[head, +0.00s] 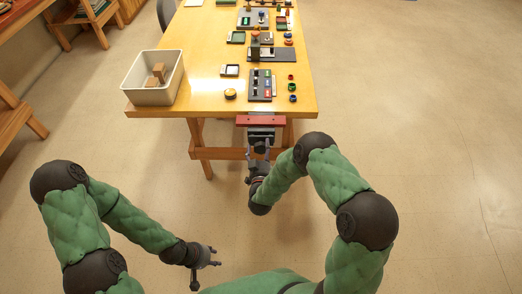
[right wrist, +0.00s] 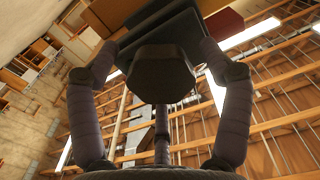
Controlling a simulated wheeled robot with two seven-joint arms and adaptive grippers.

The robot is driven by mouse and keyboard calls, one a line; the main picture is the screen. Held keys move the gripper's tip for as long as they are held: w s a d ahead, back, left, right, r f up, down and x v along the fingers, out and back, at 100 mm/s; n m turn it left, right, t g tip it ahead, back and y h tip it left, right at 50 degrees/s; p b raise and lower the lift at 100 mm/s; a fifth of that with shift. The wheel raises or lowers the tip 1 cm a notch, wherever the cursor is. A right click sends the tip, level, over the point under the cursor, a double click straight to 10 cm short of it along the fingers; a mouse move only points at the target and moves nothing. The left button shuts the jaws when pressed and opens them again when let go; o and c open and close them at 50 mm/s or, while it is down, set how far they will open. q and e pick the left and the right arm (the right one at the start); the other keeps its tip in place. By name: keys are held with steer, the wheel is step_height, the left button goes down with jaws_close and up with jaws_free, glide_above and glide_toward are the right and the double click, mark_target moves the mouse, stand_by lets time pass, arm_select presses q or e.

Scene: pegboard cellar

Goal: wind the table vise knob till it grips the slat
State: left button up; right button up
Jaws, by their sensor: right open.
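The red slat (head: 246,120) lies across the table's front edge at the dark table vise (head: 262,133). In the right wrist view the dark faceted knob (right wrist: 162,76) is in front of the vise's dark plates, and part of the red slat (right wrist: 224,23) shows behind. My right gripper (right wrist: 163,62) is open, with one finger on each side of the knob and visible gaps between. In the head view my right gripper (head: 258,158) is just in front of the vise and hides the knob. My left gripper (head: 217,257) is open and empty, low over the floor.
The wooden table (head: 200,80) carries a white bin (head: 136,88) with blocks at left, a yellow round piece (head: 230,94), and several small trays and coloured parts. A wooden stool (head: 92,20) stands at the back left. The floor to the right is clear.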

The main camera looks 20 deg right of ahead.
steer(key=shift+w, duration=0.1)
steer(key=c, duration=1.2)
